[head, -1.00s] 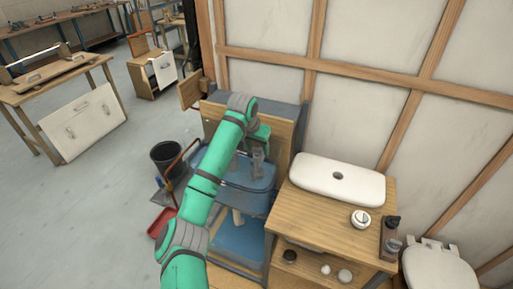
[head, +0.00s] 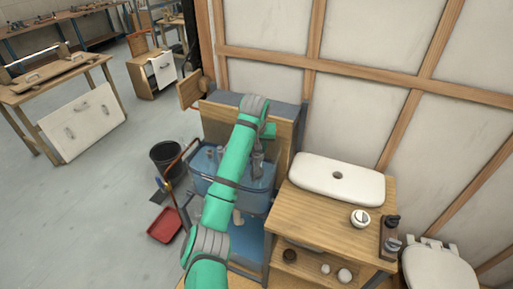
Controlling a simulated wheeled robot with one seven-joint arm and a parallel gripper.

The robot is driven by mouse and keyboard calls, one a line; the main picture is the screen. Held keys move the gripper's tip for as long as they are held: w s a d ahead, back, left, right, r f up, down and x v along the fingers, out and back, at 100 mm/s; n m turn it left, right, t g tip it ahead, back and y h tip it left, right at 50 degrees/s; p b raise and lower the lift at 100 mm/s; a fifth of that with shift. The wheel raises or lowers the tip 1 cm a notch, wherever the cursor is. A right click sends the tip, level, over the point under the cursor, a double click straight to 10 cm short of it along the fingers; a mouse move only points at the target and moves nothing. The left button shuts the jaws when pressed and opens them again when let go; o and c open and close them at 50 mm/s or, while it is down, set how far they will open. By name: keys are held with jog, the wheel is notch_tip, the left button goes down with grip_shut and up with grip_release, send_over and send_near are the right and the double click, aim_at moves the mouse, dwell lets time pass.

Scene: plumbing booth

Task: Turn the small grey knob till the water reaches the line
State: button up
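My green arm reaches forward to the wooden stand with a clear blue-tinted water tank (head: 262,201) in the head view. My gripper (head: 257,163) is the small grey part below the wrist, over the right part of the tank. It is too small to tell whether its fingers are open or shut. Small grey upright fittings (head: 213,153) show at the tank's left back. I cannot make out the small grey knob or the line; my arm covers the middle of the tank.
Right of the tank stands a wooden cabinet (head: 305,222) with a white basin (head: 337,180). A toilet (head: 438,268) is at the far right. A black bucket (head: 166,154) and a red dustpan (head: 165,224) are on the floor to the left. A wall is behind.

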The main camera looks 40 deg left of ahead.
jog(key=shift+r, duration=0.1)
jog(key=o, duration=1.1)
jog(key=v, duration=1)
jog(key=shift+s+r, duration=0.15)
jog(key=shift+r, duration=0.2)
jog(key=shift+d, duration=0.1)
